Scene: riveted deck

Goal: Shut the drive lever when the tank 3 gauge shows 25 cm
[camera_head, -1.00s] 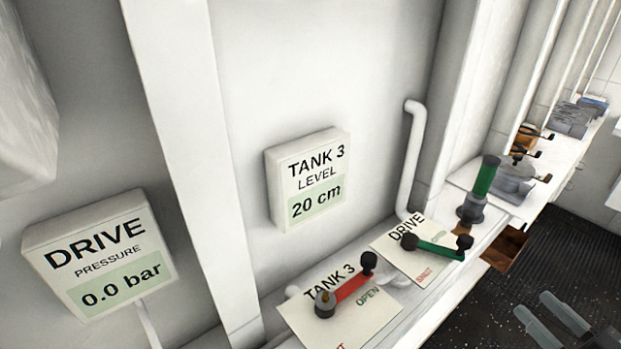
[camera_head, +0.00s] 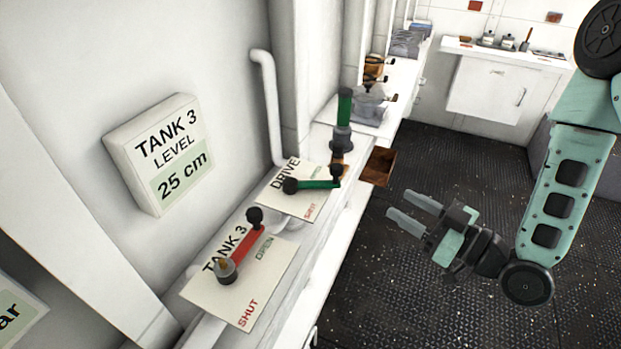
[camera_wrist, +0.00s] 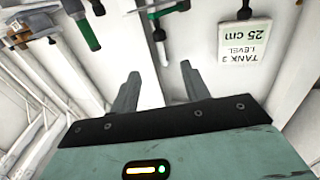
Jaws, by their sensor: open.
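The tank 3 gauge (camera_head: 160,150) on the wall reads 25 cm; it also shows upside down in the wrist view (camera_wrist: 246,42). The drive lever (camera_head: 318,184) is a green bar with dark ends, lying across its DRIVE plate (camera_head: 277,200). SHUT is printed at the plate's near right; the OPEN word is not clearly visible. Part of the green lever shows at the top of the wrist view (camera_wrist: 168,10). My gripper (camera_head: 412,211) is open and empty, out over the floor to the right of the ledge, apart from the lever.
A red tank 3 lever (camera_head: 241,244) sits on a nearer plate. An upright green handle (camera_head: 344,108) stands just beyond the drive lever. An open brown drawer (camera_head: 379,166) juts from the ledge. The drive pressure gauge (camera_head: 18,315) is mostly cut off. Dark floor is clear.

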